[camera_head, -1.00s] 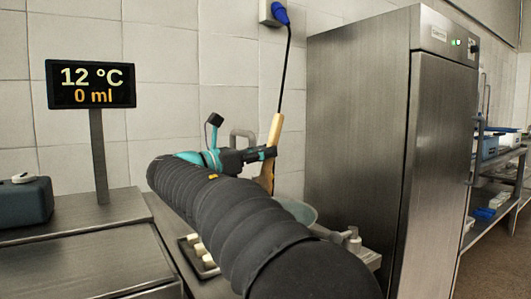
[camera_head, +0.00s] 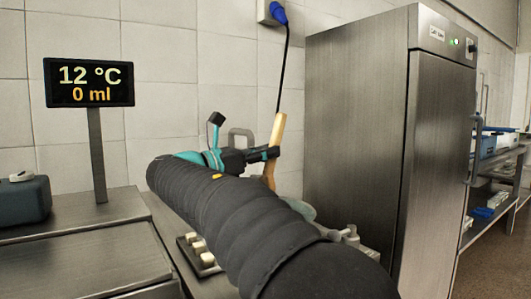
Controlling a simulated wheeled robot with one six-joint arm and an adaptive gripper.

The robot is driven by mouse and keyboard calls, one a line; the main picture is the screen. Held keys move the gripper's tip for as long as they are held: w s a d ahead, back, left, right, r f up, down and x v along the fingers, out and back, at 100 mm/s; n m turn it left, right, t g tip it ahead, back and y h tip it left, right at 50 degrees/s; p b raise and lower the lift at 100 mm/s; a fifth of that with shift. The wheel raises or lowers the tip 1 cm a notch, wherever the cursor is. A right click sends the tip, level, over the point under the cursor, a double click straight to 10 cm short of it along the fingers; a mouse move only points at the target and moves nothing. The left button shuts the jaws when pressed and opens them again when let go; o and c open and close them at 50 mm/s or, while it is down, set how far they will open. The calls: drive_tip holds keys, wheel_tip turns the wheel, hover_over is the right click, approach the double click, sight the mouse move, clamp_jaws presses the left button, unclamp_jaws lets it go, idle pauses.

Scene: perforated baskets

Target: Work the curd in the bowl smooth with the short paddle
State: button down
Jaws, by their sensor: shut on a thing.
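My gripper (camera_head: 270,154) is shut on the wooden handle of the short paddle (camera_head: 278,130), which stands nearly upright. The paddle's lower end is hidden behind my arm. A pale green-grey bowl (camera_head: 303,209) shows only in part past my arm, just right of and below the paddle. The curd in the bowl is hidden, and I cannot tell whether the paddle touches it.
A display (camera_head: 89,82) on a post reads 12 °C and 0 ml. A dark tray (camera_head: 209,264) with several pale blocks lies left of my arm. A tall steel cabinet (camera_head: 365,130) stands close on the right. A blue plug (camera_head: 279,13) hangs its cable behind the paddle.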

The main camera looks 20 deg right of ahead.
drive_tip(key=shift+w+a+r, duration=0.1)
drive_tip(key=shift+w+a, duration=0.15)
drive_tip(key=shift+w, duration=0.6)
drive_tip(key=shift+s, duration=0.15)
drive_tip(key=shift+s+d, duration=0.3)
drive_tip(key=shift+s, duration=0.5)
drive_tip(key=shift+w, duration=0.15)
drive_tip(key=shift+w+a, duration=0.3)
drive_tip(key=shift+w, duration=0.5)
drive_tip(key=shift+s, duration=0.1)
drive_tip(key=shift+s+d, duration=0.3)
drive_tip(key=shift+s, duration=0.55)
drive_tip(key=shift+w, duration=0.2)
